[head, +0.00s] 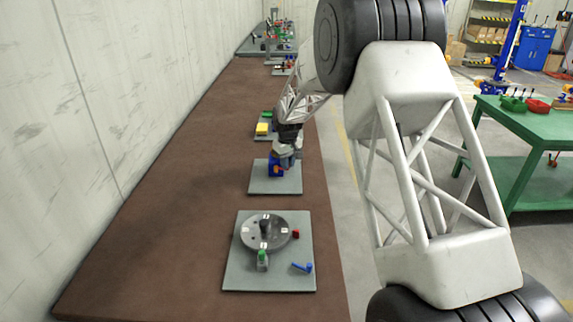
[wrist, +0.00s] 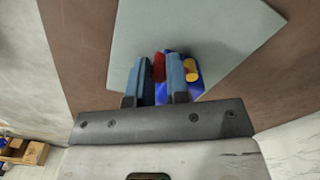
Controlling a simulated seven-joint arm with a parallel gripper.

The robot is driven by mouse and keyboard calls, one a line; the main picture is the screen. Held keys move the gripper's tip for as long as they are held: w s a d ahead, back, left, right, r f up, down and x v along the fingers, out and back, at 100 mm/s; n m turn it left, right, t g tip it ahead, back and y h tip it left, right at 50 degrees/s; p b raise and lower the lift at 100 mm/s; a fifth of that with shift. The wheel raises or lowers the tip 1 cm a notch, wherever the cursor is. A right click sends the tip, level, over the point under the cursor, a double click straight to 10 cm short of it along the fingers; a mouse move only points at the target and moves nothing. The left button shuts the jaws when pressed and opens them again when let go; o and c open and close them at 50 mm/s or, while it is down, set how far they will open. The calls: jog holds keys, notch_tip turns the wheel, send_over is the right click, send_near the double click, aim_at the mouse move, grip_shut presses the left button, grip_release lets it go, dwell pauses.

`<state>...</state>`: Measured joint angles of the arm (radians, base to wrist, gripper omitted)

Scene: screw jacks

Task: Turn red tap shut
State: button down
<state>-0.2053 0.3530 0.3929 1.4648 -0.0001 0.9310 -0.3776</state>
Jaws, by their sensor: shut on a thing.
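The red tap (wrist: 158,67) shows in the wrist view as a small red piece between the two fingers of my gripper (wrist: 158,76). My gripper is shut on it. The tap belongs to a blue body (wrist: 193,87), which also carries a yellow-orange part (wrist: 190,68) to the right of the right finger. The blue body stands on a grey plate (wrist: 205,25). In the head view the blue body (head: 273,171) sits on its grey plate (head: 287,186), with my gripper (head: 281,163) at it. The red tap is hidden or too small there.
Nearer on the brown bench (head: 180,240) is another grey plate (head: 240,277) with a dark disc (head: 249,232), a green-topped piece, a red block and a blue lever. A wall runs along the left.

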jog(key=shift+w+n, duration=0.2)
jog(key=shift+n, duration=0.3)
jog(key=c, duration=1.1)
grip_release()
jog(key=shift+r, duration=0.1)
jog(key=shift+r, duration=3.85)
